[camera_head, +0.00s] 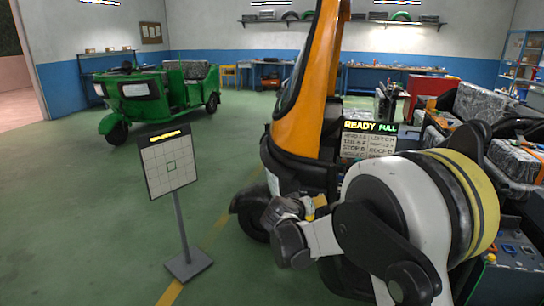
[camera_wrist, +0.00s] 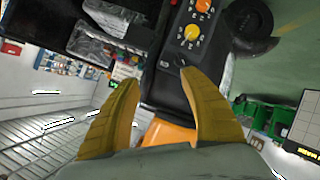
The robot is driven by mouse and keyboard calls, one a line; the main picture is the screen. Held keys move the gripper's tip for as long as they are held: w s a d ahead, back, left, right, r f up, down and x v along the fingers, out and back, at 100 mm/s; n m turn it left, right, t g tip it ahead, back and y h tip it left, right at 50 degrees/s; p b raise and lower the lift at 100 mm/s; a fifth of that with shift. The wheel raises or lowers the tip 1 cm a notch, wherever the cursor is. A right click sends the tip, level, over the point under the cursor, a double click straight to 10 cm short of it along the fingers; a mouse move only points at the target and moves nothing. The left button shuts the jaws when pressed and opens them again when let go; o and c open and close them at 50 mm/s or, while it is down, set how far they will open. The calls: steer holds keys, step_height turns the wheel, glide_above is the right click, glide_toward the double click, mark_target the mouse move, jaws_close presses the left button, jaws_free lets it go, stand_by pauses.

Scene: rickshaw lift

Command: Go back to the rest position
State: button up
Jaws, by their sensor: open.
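My gripper (camera_wrist: 158,76) shows in the wrist view as two yellow fingers, spread well apart with nothing between them. Beyond the fingertips is a black panel (camera_wrist: 178,55) with an orange knob (camera_wrist: 203,6) and a yellow knob (camera_wrist: 192,33). I cannot tell how far the panel is from the tips. In the head view my arm is bent in front of the orange and black rickshaw (camera_head: 303,85) and hides part of it. The fingers cannot be made out clearly there.
A sign on a stand (camera_head: 168,165) stands left of the arm. A green rickshaw (camera_head: 150,97) is parked farther back. A lit READY FULL board (camera_head: 370,138) and wrapped boxes (camera_head: 515,158) crowd the right. The green floor (camera_head: 75,220) at left is clear.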

steer(key=s+d+r+g+y, duration=0.1)
steer(key=s+d+r, duration=0.25)
steer(key=s, duration=0.65)
steer(key=s+d+r+g+y, duration=0.2)
steer(key=s+r, duration=0.2)
steer(key=s, duration=0.5)
steer(key=s+a+f+y, duration=0.1)
steer(key=s+y, duration=0.1)
steer(key=s, duration=0.8)
steer(key=s+a+f+y, duration=0.1)
steer(key=s+f, duration=0.1)
steer(key=s, duration=0.9)
steer(key=shift+a+f+m+g+y, duration=0.3)
steer(key=shift+m+g+y, duration=0.1)
